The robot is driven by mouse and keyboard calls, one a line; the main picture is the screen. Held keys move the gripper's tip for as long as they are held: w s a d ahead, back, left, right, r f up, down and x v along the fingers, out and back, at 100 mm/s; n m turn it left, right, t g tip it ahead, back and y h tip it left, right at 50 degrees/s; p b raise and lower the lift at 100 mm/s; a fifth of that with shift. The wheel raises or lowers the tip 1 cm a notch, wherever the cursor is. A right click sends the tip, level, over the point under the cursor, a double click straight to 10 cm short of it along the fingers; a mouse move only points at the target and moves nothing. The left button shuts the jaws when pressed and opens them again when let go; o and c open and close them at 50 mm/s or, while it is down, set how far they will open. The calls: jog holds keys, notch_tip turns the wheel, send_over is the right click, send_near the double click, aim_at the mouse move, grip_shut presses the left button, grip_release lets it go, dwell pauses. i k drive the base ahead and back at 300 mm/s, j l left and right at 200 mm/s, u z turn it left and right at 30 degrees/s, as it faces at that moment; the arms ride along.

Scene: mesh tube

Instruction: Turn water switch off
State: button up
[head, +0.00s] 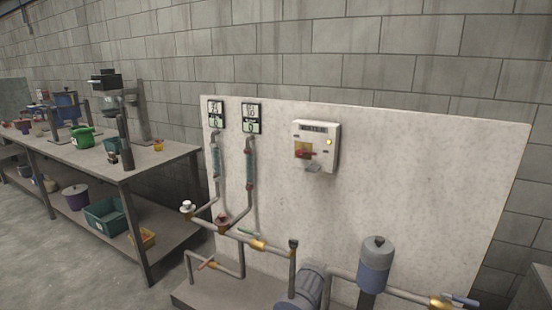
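The water switch (316,146) is a pale box labelled "WATER", mounted on the upper middle of a white panel (430,190). A red knob (304,153) sits on a yellow plate on the box's front. A small yellow light (329,142) shows to the right of the knob. A grey piece hangs at the box's lower edge. The knob's exact angle is too small to tell. My gripper is not in view.
Pipes with valves, a motor (305,285) and a grey-blue cylinder (375,264) stand in front of the panel's lower part. A workbench (165,157) with tools and containers stands at left. Floor (60,250) shows clear at lower left.

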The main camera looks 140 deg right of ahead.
aim_at(299, 153)
jog(key=z, duration=5.15)
jog(key=i+j, duration=0.15)
jog(key=j, duration=0.2)
jog(key=i+j+u, duration=0.15)
jog(key=j, duration=0.15)
jog(key=i+j, duration=0.1)
jog(key=j, duration=0.2)
